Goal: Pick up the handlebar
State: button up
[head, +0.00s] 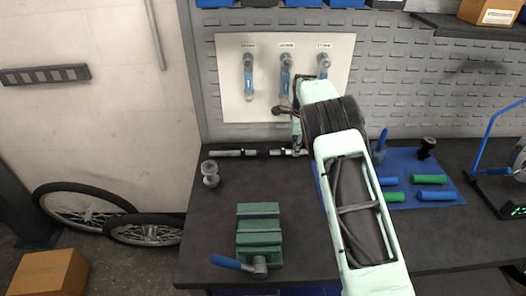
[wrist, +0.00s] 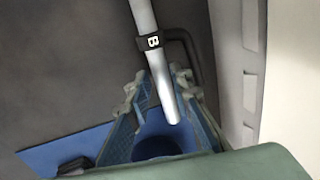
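The handlebar (head: 228,153) lies along the back of the dark workbench as a thin straight silver bar with black sections. In the wrist view it is a silver tube (wrist: 144,18) with a black ring marked "B". My gripper (head: 298,148) is down at the bar's right end, largely hidden by my arm in the head view. In the wrist view the fingers of my gripper (wrist: 158,78) stand on both sides of the tube, close to it. I cannot tell whether they touch it. A blue surface shows between them.
A green vise (head: 258,228) with a blue handle stands at the bench front. A small metal part (head: 209,174) stands at the left. Blue and green grips lie on a blue mat (head: 445,187) at the right. A white tool board (head: 232,98) hangs behind.

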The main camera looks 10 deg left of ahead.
jog(key=shift+w+f, duration=0.2)
jog(key=shift+f, duration=0.7)
grip_shut()
jog(key=shift+r, duration=0.1)
